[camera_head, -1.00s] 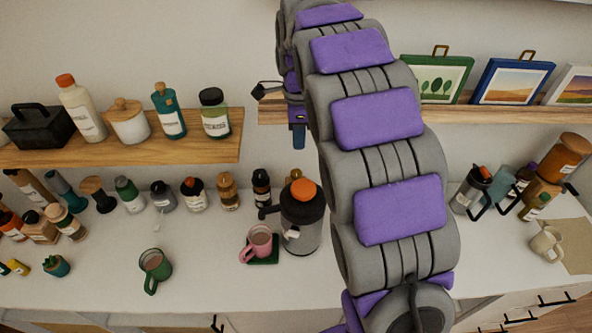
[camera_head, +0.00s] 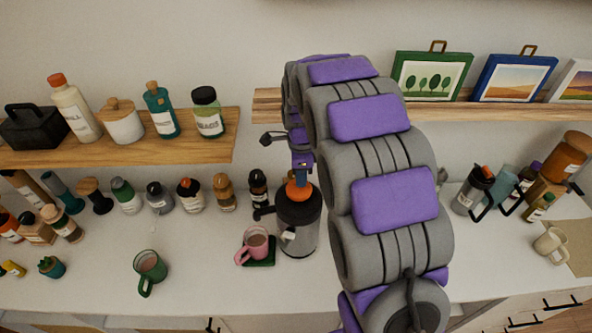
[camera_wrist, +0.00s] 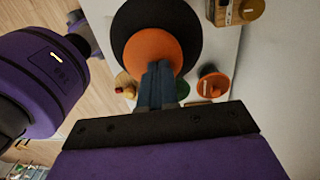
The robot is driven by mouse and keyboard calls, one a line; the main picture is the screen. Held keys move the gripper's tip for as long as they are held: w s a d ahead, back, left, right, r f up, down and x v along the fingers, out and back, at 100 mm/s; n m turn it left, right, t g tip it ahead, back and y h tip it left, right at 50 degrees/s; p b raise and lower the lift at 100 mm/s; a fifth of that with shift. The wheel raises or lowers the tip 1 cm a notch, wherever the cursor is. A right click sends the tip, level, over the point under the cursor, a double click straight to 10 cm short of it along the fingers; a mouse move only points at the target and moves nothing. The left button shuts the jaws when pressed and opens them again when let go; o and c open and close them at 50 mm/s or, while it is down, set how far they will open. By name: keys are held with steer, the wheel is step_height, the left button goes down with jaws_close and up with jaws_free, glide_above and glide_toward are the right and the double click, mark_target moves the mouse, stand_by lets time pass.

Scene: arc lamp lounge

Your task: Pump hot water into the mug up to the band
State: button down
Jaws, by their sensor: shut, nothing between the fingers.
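The pump flask (camera_head: 297,236) is grey with a dark top and an orange pump knob (camera_head: 294,193). The pink mug (camera_head: 256,240) stands upright on a dark green coaster (camera_head: 262,262), left of the flask by its spout. I cannot make out a band or the water level in the mug. My gripper (camera_head: 301,180) is shut and empty, pointing down right over the knob. In the wrist view, my shut fingertips (camera_wrist: 158,70) overlap the orange knob (camera_wrist: 143,48); whether they press on it is unclear.
A green mug (camera_head: 150,266) stands to the left on the counter. Several bottles line the wall behind. Wooden shelves (camera_head: 225,150) hold jars and framed pictures above. A dark French press (camera_head: 474,190) and a cream mug (camera_head: 550,243) are at right. The counter front is mostly clear.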

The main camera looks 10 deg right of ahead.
mark_target(299, 189)
steer(key=shift+d, duration=0.2)
steer(key=shift+a, duration=0.6)
steer(key=shift+a+f, duration=0.25)
steer(key=shift+a, duration=0.05)
steer(key=shift+s+a+f+p, duration=0.15)
steer(key=shift+f+p, duration=0.2)
steer(key=shift+f, duration=0.4)
steer(key=shift+s+d+f, duration=0.1)
steer(key=shift+d, duration=0.45)
steer(key=shift+a+f, duration=0.1)
steer(key=shift+a, duration=0.1)
steer(key=shift+s, duration=0.1)
